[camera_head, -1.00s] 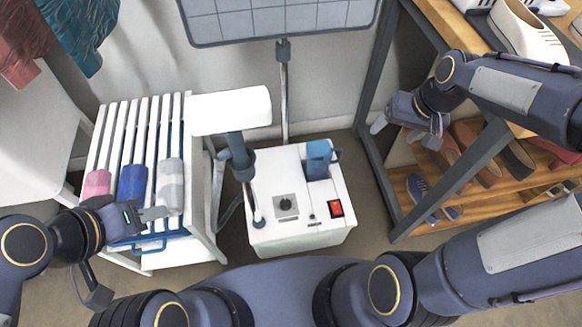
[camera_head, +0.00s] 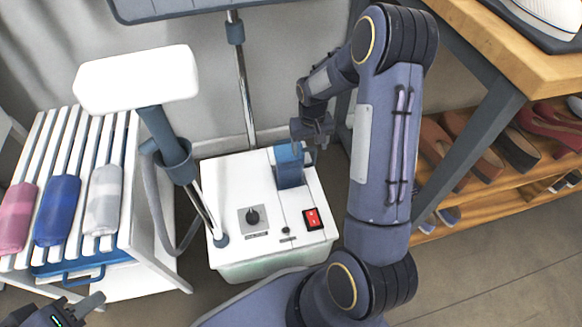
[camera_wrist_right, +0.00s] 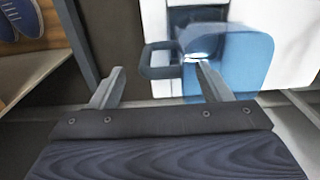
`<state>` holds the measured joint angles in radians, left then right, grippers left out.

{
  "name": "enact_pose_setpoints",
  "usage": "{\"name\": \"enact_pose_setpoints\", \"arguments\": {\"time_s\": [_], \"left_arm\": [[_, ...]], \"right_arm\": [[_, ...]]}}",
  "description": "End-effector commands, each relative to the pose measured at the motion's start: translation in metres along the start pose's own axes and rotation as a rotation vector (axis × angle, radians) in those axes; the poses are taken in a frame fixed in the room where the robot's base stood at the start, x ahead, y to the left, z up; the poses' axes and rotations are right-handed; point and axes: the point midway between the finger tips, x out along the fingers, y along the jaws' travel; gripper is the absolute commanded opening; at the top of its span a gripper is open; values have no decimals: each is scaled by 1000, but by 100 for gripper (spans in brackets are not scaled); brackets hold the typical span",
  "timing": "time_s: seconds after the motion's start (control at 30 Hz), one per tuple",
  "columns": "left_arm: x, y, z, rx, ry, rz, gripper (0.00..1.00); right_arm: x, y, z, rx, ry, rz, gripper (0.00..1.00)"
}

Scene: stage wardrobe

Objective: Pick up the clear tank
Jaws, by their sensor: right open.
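The clear tank (camera_head: 290,166) is a blue, see-through container seated upright in the top of the white steamer base (camera_head: 262,205). In the right wrist view the tank (camera_wrist_right: 240,62) is large at upper right, with a grey loop handle (camera_wrist_right: 147,62) on its left side. My right gripper (camera_head: 312,135) is open and empty beside the tank's upper right. In its wrist view the fingertips (camera_wrist_right: 159,70) lie either side of the handle; I cannot tell the depth or any contact. My left gripper (camera_head: 85,308) is at the bottom left edge, partly cut off.
A white slatted rack (camera_head: 75,150) with rolled towels stands left. The steamer's hose pole with a white head (camera_head: 138,78) rises left of the tank, and a metal pole (camera_head: 243,90) behind. A shoe shelf (camera_head: 510,195) stands right.

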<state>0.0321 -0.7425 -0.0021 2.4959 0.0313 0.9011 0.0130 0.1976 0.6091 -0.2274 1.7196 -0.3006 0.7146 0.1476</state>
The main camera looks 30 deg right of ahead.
Motion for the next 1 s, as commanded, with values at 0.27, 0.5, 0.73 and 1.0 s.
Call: {"name": "enact_pose_setpoints", "arguments": {"time_s": [0.27,0.5,0.73,1.0], "left_arm": [[22,-10,11,0,-1,0,36],[20,-9,10,0,0,0,36],[20,-9,10,0,0,0,36],[20,-9,10,0,0,0,36]], "right_arm": [[42,-1,1,0,-2,0,71],[41,-1,1,0,-1,0,69],[41,-1,1,0,-1,0,39],[40,-1,0,0,0,-1,7]]}}
